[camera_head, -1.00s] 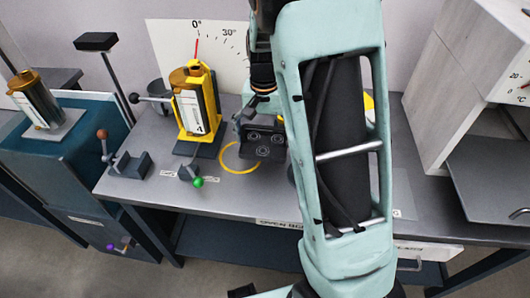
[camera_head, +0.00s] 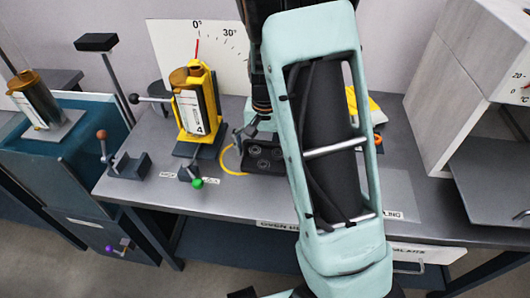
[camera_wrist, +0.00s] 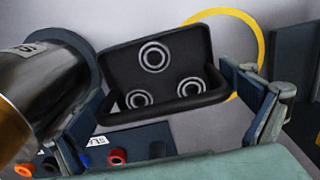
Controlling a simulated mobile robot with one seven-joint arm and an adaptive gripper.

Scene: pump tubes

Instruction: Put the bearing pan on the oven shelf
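The bearing pan (camera_head: 265,164) is a small dark tray holding three ringed bearings. It is low over the bench beside the yellow circle, covering the circle's right part; I cannot tell whether it touches the bench. In the wrist view the pan (camera_wrist: 178,70) looks tilted and lies between the two fingers of my gripper (camera_wrist: 168,98). The fingertips are wide apart and appear to meet the pan's left and right ends. My arm hides most of the gripper in the head view. The oven (camera_head: 468,85) stands at the right, with its grey shelf (camera_head: 492,180) low at its front.
A yellow holder (camera_head: 196,105) with a silver and gold cylinder stands left of the pan, close to my gripper in the wrist view. A green-knobbed valve (camera_head: 192,176) is in front of it. A yellow object (camera_head: 365,103) shows behind my arm. The bench front right is clear.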

